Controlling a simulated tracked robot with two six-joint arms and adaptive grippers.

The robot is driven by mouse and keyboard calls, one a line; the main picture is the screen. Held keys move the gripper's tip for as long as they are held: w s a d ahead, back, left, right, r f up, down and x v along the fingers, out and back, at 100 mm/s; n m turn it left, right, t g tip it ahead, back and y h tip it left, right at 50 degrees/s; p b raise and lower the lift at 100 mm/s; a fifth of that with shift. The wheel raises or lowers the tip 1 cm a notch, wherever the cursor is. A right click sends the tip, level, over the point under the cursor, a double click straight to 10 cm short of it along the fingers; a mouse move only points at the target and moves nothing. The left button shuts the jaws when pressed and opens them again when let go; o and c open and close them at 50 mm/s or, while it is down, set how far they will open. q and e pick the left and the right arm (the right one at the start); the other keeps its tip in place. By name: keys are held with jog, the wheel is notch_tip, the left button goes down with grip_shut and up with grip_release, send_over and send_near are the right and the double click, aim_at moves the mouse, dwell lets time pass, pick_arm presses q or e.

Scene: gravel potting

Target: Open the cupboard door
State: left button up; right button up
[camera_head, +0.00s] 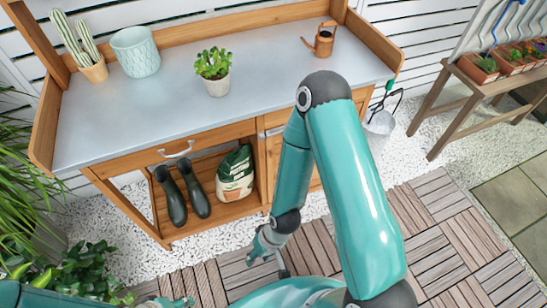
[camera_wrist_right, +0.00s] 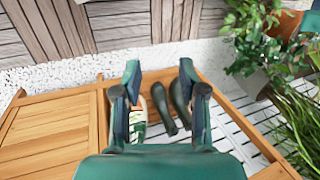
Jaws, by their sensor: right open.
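The wooden cupboard door (camera_head: 273,155) is in the right front of the potting bench, largely hidden behind my right arm. It looks shut, and I cannot make out its handle. In the right wrist view a wooden panel that looks like the door (camera_wrist_right: 45,125) lies at the left. My right gripper (camera_head: 268,253) hangs low in front of the bench, apart from the door. In the wrist view its two fingers (camera_wrist_right: 160,82) are spread, with nothing between them. My left gripper (camera_head: 168,302) is at the bottom edge, mostly cut off.
Dark boots (camera_head: 183,195) and a bag (camera_head: 235,174) stand on the open shelf left of the cupboard. Above them is a drawer with a white handle (camera_head: 176,150). A potted plant (camera_head: 214,72) and a copper watering can (camera_head: 322,40) stand on the top. A bucket (camera_head: 380,128) stands at right.

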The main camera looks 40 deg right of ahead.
jog(key=shift+o, duration=0.7)
jog(key=t+h+b, duration=0.7)
jog(key=t+b, duration=0.5)
jog(key=b, duration=1.9)
send_near(273, 157)
jog(key=shift+m, duration=0.3)
jog(key=x, duration=0.7)
jog(key=shift+w+d+f+b, duration=0.1)
jog(key=shift+w+f+b, duration=0.1)
jog(key=shift+b, duration=0.2)
jog(key=shift+w+d+f, duration=0.15)
jog(key=shift+w+f, duration=0.05)
jog(key=shift+w, duration=0.5)
